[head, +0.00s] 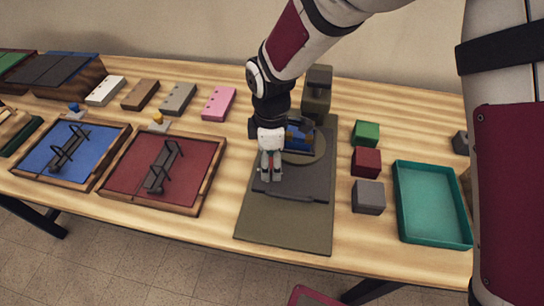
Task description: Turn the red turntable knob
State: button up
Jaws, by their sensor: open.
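An olive-grey board (287,228) lies on the table and bears a round tan disc (316,154), which looks like the turntable. A blue piece (303,134) sits on the disc, partly hidden by my arm. A dark flat plate (312,187) lies in front of the disc. My gripper (271,177) points down over the left part of this plate, fingers open, with nothing seen between them. Whether the fingertips touch the plate is unclear. I cannot make out a red knob on the turntable; my gripper and wrist cover part of that area.
A dark upright post (317,90) stands behind the disc. Right are green (366,132), red (366,161) and grey (368,196) blocks and a teal tray (432,204). Left are a red tray (127,178) and a blue tray (42,158), each with a dark handle-like fixture.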

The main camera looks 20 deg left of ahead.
jog(key=c, duration=1.2)
jog(key=shift+o, duration=0.2)
jog(key=m+p, duration=0.1)
jog(key=m, duration=0.3)
jog(key=shift+s+m, duration=0.1)
jog(key=shift+m, duration=0.2)
jog(key=m+p, duration=0.1)
jog(key=m, duration=0.3)
jog(key=shift+s+m, duration=0.1)
jog(key=shift+m, duration=0.2)
jog(key=m+p, duration=0.1)
jog(key=m, duration=0.3)
jog(key=shift+m+p, duration=0.3)
jog(key=shift+p, duration=0.05)
jog(key=shift+m+p, duration=0.85)
jog(key=shift+m, duration=1.15)
